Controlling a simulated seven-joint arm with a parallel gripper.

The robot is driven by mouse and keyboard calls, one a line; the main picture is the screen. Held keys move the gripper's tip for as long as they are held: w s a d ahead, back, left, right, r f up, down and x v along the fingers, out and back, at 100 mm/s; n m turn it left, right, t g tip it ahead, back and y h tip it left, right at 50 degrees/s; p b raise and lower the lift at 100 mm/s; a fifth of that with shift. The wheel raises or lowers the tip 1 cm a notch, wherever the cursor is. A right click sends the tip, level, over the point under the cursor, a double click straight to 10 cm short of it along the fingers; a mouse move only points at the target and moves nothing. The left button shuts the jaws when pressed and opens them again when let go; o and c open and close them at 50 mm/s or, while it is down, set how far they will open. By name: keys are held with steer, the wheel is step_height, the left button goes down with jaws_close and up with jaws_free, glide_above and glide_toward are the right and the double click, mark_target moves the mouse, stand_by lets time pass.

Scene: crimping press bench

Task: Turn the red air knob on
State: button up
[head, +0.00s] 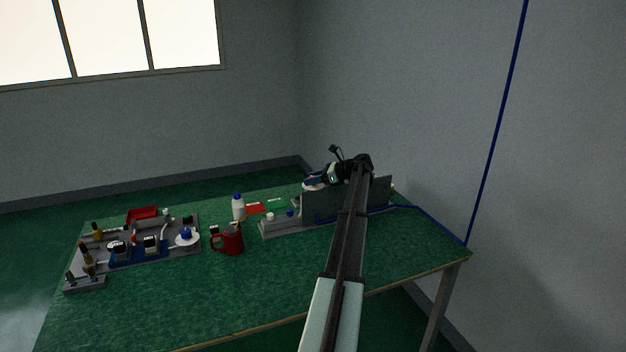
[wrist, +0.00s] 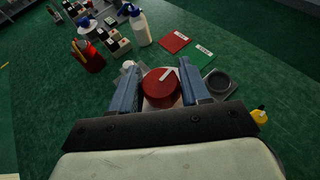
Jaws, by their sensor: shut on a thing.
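The red air knob (wrist: 158,90) is round, with a white bar mark on its face that points up and to the right in the wrist view. My gripper (wrist: 160,84) has its two blue fingers on either side of the knob and is shut on it. In the head view my gripper (head: 316,182) is at the upright grey panel (head: 315,206) at the back right of the table. I cannot make out the knob there.
A dark round fitting (wrist: 217,82) sits just right of the fingers. A red mug (head: 232,241), a white bottle (head: 238,207), a red card (head: 256,208) and a green card (head: 277,204) stand or lie left of the panel. The green table's (head: 270,300) front is clear.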

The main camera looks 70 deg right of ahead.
steer(key=shift+n+y, duration=0.6)
steer(key=shift+y, duration=0.2)
steer(key=o, duration=1)
steer(key=v, duration=1.4)
steer(key=shift+w, duration=0.1)
